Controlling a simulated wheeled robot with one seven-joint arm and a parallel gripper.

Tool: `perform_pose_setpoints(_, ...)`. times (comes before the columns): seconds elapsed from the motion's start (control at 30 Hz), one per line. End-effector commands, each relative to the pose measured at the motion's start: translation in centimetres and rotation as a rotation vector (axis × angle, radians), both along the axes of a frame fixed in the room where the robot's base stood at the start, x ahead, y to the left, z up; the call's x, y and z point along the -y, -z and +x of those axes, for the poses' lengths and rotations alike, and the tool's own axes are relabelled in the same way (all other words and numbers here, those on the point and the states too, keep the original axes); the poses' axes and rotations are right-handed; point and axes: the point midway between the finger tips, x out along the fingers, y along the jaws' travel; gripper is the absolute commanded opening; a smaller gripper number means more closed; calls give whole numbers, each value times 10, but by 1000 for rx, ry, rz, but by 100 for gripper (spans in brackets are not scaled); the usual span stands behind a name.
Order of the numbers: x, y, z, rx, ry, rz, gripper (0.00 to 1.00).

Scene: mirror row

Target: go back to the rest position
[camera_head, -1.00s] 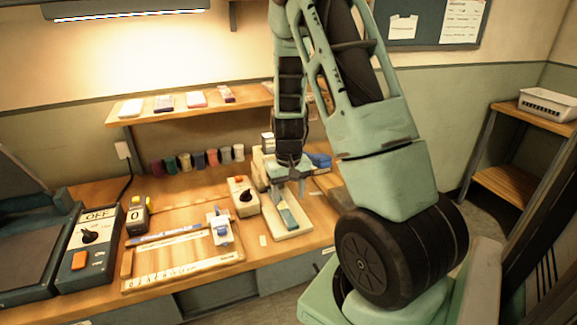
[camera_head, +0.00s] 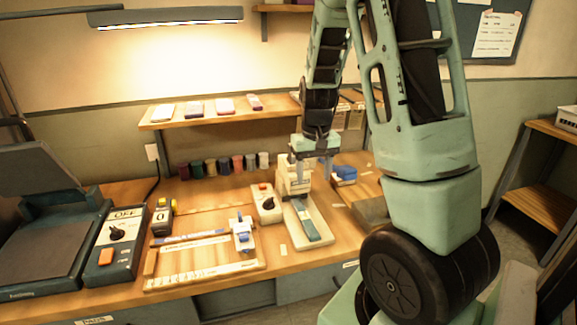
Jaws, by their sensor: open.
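My gripper (camera_head: 314,172) is at the end of my raised arm, above the workbench (camera_head: 200,283). Its fingers point down and look open and empty. It hangs by a cream-coloured device (camera_head: 293,178) that stands at the back of a pale base; I cannot tell the exact gap between them. A dark blue-green bar (camera_head: 308,222) lies on that base, in front of my fingers.
A control box (camera_head: 266,202) with a black knob and a measuring board (camera_head: 205,272) with a blue-and-white slider are left of the device. A blue item (camera_head: 345,173) is to the right. A shelf (camera_head: 215,119) runs behind, above several small jars (camera_head: 223,165).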

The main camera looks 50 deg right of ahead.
Motion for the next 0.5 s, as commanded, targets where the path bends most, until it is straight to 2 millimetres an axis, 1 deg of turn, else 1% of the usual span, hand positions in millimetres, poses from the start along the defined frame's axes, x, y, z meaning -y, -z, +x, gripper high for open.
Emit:
perform_pose_setpoints(0.27, 0, 0, 0, 0, 0, 0, 57)
perform_pose_setpoints(0.33, -8, -1, 3, 3, -18, 4, 57)
perform_pose_setpoints(0.37, -15, -2, 5, 5, -34, 7, 57)
perform_pose_setpoints(0.43, -41, -5, 12, 12, -92, 20, 57)
perform_pose_setpoints(0.47, -57, -7, 15, 16, -126, 27, 57)
perform_pose_setpoints(0.5, -81, -10, 19, 22, -180, 38, 57)
